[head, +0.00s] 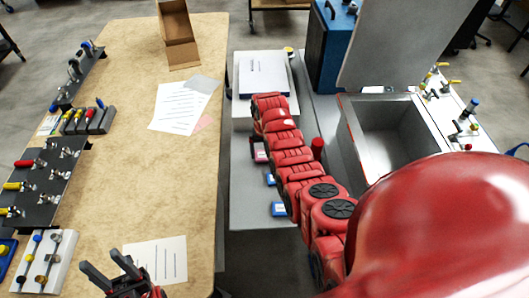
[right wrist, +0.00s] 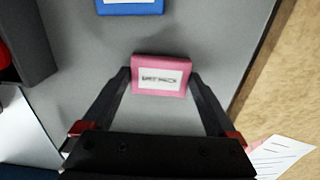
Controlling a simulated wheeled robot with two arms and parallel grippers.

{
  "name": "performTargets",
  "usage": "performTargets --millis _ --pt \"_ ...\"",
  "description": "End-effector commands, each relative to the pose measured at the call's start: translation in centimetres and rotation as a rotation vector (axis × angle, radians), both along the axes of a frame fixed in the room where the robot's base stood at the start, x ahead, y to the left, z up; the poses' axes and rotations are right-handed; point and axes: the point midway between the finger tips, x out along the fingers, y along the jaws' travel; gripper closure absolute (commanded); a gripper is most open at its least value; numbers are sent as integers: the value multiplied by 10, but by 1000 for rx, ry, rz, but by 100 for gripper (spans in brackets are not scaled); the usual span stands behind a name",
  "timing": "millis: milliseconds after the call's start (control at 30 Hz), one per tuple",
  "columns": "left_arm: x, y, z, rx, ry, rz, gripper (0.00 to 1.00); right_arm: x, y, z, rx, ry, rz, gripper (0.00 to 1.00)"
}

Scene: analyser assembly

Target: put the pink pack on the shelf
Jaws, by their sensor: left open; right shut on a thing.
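The pink pack (head: 260,153) shows in the head view beside my red right arm, over the grey surface (head: 252,215). In the right wrist view the pink pack (right wrist: 161,63) has a white label and sits between the two black fingertips. My right gripper (right wrist: 160,78) is shut on it by its two sides. I cannot tell whether the pack touches the surface below. In the head view my right arm mostly hides this gripper. My left gripper (head: 102,260) is open and empty above the wooden table, at the bottom left. I cannot tell which part is the shelf.
Blue packs (head: 278,209) lie on the grey surface; one (right wrist: 130,6) shows in the right wrist view. A white box (head: 264,76) stands behind. A grey basin (head: 385,135) is to the right. The wooden table (head: 130,190) holds papers, an open carton and tool racks.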

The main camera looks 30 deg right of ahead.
Motion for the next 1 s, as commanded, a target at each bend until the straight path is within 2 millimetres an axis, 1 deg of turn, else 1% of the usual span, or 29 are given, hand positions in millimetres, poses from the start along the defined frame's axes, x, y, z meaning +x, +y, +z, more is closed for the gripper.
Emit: performTargets --millis 33,133,200,400,500,533,567,767,867,933,1000 --pt "0 0 5 0 0 0 50 0 0 -2 0 2 0 63" --pt "0 0 7 0 0 0 50 0 0 -9 0 1 0 63" --pt "0 0 7 0 1 0 50 0 0 -12 0 -1 0 63" --pt "0 0 6 0 1 0 50 0 0 -13 -1 -2 0 63" --pt "0 0 2 0 1 0 50 0 0 -17 -1 -2 0 63" --pt "0 0 2 0 0 0 50 0 0 -16 -1 -2 0 6" --pt "0 0 3 0 0 0 50 0 0 -15 -1 -2 0 0" --pt "0 0 4 0 1 0 50 0 0 -15 0 -1 0 0" --pt "0 0 7 0 0 0 50 0 0 -11 0 -1 0 0" --pt "0 0 5 0 0 0 50 1 0 -10 0 -3 0 0" --pt "0 0 3 0 1 0 50 2 0 -5 -1 -5 0 0"
